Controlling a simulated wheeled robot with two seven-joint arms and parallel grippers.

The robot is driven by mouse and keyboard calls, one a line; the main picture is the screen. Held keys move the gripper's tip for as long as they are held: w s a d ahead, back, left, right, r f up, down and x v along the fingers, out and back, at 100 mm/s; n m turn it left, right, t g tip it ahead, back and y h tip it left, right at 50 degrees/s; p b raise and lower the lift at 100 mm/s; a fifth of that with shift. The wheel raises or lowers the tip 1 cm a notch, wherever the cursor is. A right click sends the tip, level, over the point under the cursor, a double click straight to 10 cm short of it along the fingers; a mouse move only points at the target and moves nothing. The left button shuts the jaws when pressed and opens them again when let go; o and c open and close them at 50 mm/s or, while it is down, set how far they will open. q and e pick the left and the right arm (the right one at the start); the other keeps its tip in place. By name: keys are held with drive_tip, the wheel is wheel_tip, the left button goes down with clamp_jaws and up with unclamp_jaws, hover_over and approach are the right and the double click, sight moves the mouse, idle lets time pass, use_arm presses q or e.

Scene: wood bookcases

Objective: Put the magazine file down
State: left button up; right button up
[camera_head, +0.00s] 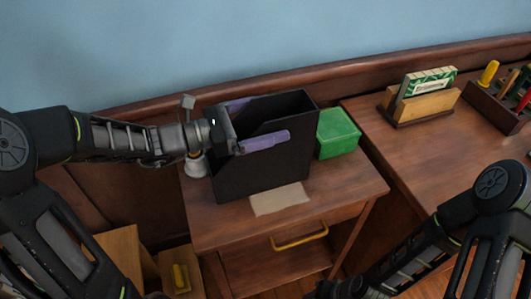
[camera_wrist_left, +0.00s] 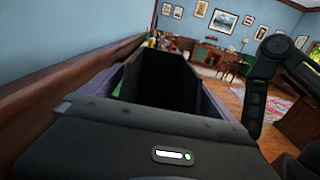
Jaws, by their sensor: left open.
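The black magazine file (camera_head: 285,160) stands upright on the small wooden side table (camera_head: 345,187) in the head view. Its open top shows in the left wrist view (camera_wrist_left: 165,80). My left gripper (camera_head: 254,122) is open, with one purple finger along the near side of the file and the other at its far side. I cannot tell whether the fingers touch it. My right arm shows at the lower right, but its fingertips are not clearly visible.
A desk (camera_head: 425,140) at right bears a card holder (camera_head: 421,104).

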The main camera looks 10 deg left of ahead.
idle(0.5)
use_arm(q)
drive_tip(key=c, duration=2.1)
